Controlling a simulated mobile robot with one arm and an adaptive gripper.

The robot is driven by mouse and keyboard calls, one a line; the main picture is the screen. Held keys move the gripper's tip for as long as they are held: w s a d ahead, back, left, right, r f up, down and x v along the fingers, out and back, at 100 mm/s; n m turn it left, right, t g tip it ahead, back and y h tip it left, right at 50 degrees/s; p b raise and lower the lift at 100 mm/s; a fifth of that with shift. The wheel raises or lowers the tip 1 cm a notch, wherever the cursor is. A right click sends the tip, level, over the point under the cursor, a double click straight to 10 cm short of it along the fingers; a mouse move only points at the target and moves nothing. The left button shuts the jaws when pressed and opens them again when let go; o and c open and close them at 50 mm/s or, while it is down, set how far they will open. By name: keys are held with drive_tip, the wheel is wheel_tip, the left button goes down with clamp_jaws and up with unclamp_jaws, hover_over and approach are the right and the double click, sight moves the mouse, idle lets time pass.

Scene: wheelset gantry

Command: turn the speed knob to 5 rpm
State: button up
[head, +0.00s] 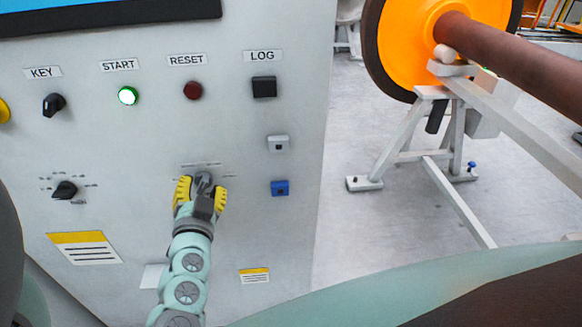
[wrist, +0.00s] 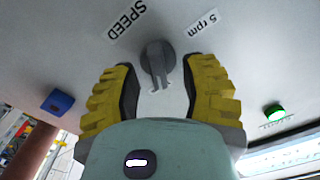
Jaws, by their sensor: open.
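The speed knob (wrist: 158,60) is a dark grey round knob with a raised grip bar, on the light panel between a SPEED label (wrist: 127,18) and a 5 rpm label (wrist: 202,23) in the wrist view. In the head view the knob (head: 204,178) shows partly behind my gripper. My gripper (head: 201,190) has yellow ridged fingers, which stand open on either side of the knob. In the wrist view the open fingers of my gripper (wrist: 160,85) leave visible gaps to the knob. I cannot tell how deep the fingertips reach around it.
The panel also bears a lit green START button (head: 128,96), a red RESET button (head: 193,91), a black KEY switch (head: 54,104), another black selector (head: 65,190) and a blue socket (head: 280,188). An orange wheel (head: 412,40) on a stand is at right, with open floor before it.

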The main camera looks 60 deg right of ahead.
drive_tip(key=shift+x, duration=0.75)
drive_tip(key=shift+o, duration=0.2)
drive_tip(key=shift+s+d, duration=0.1)
drive_tip(key=shift+s+f, duration=0.1)
clamp_jaws()
